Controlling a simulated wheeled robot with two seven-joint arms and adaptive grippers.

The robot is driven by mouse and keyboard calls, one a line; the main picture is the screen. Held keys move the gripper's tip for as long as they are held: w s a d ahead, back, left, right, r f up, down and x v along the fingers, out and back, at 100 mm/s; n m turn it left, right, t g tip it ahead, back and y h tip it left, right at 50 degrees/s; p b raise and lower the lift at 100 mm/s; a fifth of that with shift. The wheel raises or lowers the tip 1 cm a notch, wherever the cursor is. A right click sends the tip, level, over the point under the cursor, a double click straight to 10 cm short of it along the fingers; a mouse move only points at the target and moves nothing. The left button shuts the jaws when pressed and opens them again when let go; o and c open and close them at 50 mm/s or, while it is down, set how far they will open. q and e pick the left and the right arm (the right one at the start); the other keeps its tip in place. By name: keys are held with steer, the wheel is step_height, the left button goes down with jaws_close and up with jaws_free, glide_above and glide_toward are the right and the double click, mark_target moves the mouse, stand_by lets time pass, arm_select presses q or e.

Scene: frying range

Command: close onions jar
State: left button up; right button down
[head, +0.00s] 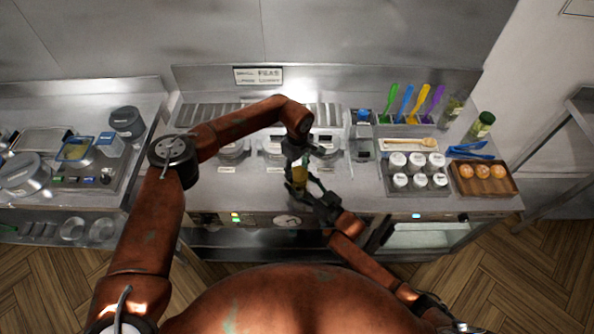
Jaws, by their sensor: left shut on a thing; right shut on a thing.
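The onions jar (299,174) is a small upright jar with yellowish contents near the front of the steel counter, left of its middle. My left gripper (299,157) comes down from above and is shut at the top of the jar, where the lid sits. Its fingers hide the lid, so I cannot tell how the lid sits on the rim. My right gripper (301,187) reaches in from the lower right and is shut around the jar's lower body. The jar's label is not readable.
Several white-lidded shakers (417,170) stand right of the jar, beside a wooden tray (487,190) with round orange-brown items. A blue-capped bottle (362,130) and colored spatulas (408,103) are behind. The counter's front edge is close.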

arm_select(q)
steer(key=m, duration=0.4)
steer(key=shift+w, duration=0.1)
steer(key=m, duration=0.4)
steer(key=shift+d, duration=0.2)
steer(key=m, duration=0.4)
steer(key=shift+d, duration=0.1)
steer(key=m, duration=0.3)
steer(key=shift+m, duration=0.3)
steer(key=o, duration=0.9)
steer(key=shift+d, duration=0.1)
step_height(320, 180, up, 12)
